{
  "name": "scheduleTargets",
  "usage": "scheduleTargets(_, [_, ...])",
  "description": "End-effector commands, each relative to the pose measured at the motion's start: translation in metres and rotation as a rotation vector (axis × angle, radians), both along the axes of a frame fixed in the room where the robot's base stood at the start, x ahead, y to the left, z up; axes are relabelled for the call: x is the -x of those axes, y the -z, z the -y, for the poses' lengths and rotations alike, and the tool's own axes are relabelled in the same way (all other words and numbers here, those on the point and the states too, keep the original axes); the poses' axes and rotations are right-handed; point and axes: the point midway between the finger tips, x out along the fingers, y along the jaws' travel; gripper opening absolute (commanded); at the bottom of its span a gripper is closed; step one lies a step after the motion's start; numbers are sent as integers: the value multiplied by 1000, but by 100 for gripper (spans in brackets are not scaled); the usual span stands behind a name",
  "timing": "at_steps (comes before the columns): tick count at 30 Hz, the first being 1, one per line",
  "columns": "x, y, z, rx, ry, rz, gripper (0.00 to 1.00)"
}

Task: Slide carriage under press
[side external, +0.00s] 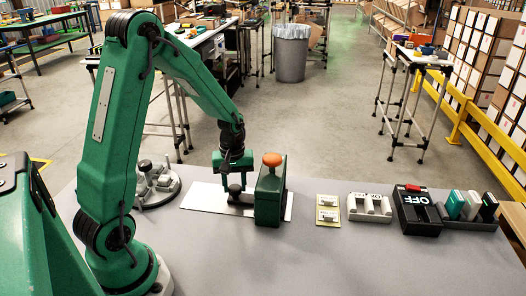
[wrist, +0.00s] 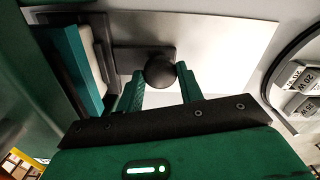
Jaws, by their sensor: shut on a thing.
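The press (side external: 268,203) is a green upright block with an orange round knob on top, standing on a pale flat plate (side external: 205,197). The carriage (side external: 240,199) is a small dark base with a black round knob, low on the plate just left of the press. In the wrist view the carriage (wrist: 128,60) reaches to the dark frame of the press (wrist: 84,62); how far it goes in is unclear. My gripper (side external: 234,183) points down over the carriage. In the wrist view its green fingers (wrist: 163,78) are shut on the black knob.
A round grey stand with weights (side external: 155,187) is left of the plate. Right of the press lie a yellow card (side external: 328,210), a pale switch block (side external: 369,207), a black OFF box (side external: 415,212) and a rack (side external: 468,212). The front of the table (side external: 300,265) is clear.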

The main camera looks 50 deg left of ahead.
Motion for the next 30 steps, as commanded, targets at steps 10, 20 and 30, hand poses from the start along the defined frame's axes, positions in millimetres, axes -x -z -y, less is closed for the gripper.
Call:
scheduleTargets(10, [-4, -1, 3, -4, 8, 8, 59])
scheduleTargets(20, [-4, -10, 2, -3, 8, 9, 59])
scheduleTargets(30, [-4, -49, 2, -4, 8, 11, 59])
